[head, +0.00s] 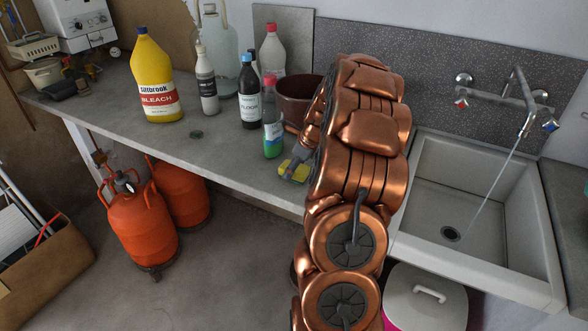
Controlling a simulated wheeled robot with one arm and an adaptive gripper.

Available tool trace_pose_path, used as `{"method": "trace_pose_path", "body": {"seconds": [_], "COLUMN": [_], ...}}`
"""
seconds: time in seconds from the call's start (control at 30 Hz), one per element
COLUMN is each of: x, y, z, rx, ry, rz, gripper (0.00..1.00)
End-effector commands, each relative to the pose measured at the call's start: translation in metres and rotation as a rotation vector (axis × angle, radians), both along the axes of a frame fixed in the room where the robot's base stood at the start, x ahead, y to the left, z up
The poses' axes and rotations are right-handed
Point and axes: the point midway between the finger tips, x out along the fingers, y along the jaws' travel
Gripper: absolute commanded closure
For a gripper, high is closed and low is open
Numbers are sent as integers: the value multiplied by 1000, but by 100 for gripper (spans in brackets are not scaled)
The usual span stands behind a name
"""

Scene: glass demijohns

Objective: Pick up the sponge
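A yellow sponge (299,180) lies at the front edge of the grey worktop (225,150), just left of my copper-coloured arm. My gripper (293,170) is a small grey shape reaching down over the sponge from the arm. It covers part of the sponge. I cannot tell whether the fingers are open or closed on it, or whether the sponge is resting on the worktop or held.
A green-filled bottle (272,138) stands close behind the sponge, with a brown pot (297,98) beyond. Dark bottle (248,92), white bottle (206,80), yellow bleach (155,80) and glass demijohn (218,50) stand further left. A sink (455,195) with running tap lies right.

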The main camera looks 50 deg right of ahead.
Motion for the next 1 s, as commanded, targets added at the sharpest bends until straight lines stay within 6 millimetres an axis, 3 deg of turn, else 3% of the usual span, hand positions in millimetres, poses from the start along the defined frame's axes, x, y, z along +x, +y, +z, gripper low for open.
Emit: {"method": "trace_pose_path", "body": {"seconds": [1.0], "x": [0], "y": [0], "z": [-7], "rx": [-1], "ry": [0], "rz": [1], "gripper": [10]}}
